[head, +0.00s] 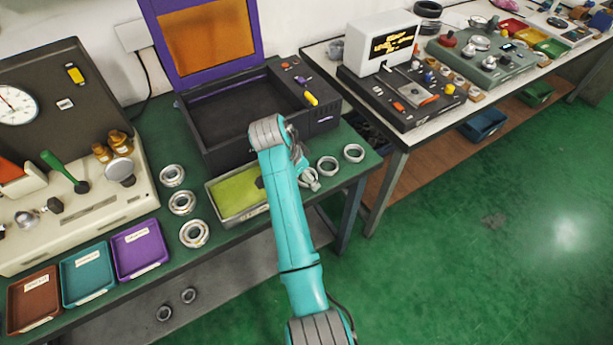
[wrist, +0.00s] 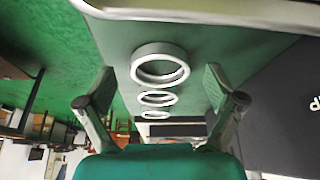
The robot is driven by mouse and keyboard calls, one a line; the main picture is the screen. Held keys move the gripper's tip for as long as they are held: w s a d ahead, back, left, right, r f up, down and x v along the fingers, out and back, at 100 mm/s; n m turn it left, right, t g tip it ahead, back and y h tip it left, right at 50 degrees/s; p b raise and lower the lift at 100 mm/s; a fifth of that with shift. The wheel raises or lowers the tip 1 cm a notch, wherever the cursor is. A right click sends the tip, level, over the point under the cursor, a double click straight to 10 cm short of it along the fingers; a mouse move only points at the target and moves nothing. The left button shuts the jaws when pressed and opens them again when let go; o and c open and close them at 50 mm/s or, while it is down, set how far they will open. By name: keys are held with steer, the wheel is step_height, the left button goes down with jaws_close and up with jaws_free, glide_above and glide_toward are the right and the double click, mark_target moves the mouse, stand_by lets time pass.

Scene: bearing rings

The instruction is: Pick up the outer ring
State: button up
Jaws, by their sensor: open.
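Plain, thin outer rings lie on the green bench right of my arm in the head view: one ring (head: 327,166) and another ring (head: 353,153) near the bench's right end. In the wrist view three rings stand in a line: the nearest ring (wrist: 160,79), a middle ring (wrist: 157,103) and a far ring (wrist: 152,119). My gripper (wrist: 160,78) is open and empty, its fingers spread either side of the line of rings. In the head view my arm hides most of the gripper, beside the shallow tray.
A shallow tray with a yellow-green bottom (head: 232,194) lies left of my arm. Behind it stands a black machine with a purple lid (head: 325,119). Three thicker bearings (head: 194,233) lie farther left, near the purple bin (head: 140,250). Another bench (head: 400,138) stands to the right.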

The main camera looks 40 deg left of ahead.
steer(key=c, duration=1.3)
